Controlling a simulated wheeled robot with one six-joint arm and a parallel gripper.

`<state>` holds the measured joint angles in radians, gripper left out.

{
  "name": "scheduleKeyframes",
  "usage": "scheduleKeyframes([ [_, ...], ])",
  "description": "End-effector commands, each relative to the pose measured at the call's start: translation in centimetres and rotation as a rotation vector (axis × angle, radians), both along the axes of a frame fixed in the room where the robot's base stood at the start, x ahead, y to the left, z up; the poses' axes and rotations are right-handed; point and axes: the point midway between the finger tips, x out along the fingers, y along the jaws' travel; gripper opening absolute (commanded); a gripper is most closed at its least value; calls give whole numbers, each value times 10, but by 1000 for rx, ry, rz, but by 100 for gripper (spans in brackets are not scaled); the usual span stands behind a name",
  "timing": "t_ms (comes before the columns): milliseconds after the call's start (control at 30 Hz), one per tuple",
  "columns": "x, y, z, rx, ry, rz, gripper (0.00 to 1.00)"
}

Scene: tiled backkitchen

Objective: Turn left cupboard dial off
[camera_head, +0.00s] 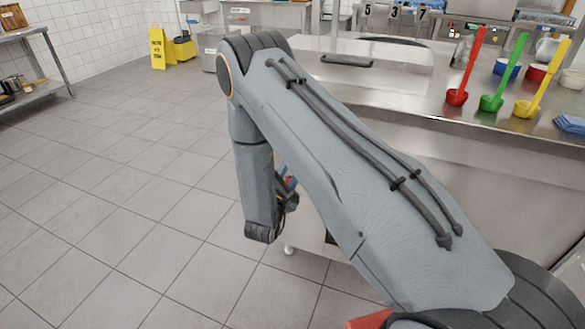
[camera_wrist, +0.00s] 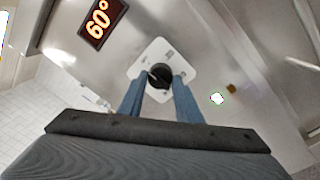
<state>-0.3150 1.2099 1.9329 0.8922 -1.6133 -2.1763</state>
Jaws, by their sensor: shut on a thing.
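In the wrist view, a black round dial (camera_wrist: 160,75) sits on a white plate (camera_wrist: 147,62) on a steel cupboard front (camera_wrist: 215,45). My gripper (camera_wrist: 160,82) has its two blue fingers on either side of the dial, shut on it. A red-lit display (camera_wrist: 101,20) reading 60° is at the upper left of the dial. The exact pointer position on the dial is hard to tell. In the head view, my arm hides the dial, and only a bit of my gripper (camera_head: 287,185) shows beside the steel cabinet.
A yellow floor sign (camera_head: 158,48) stands at the back. The tiled floor (camera_head: 110,190) at left is clear.

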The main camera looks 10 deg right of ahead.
Motion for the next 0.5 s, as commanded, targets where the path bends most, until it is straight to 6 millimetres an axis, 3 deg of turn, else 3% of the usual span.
scheduleKeyframes([
  [200,0,0,-1,1,1,0,9],
  [233,0,0,-1,1,1,0,35],
  [300,0,0,-1,1,1,0,46],
  [500,0,0,0,1,0,1,50],
])
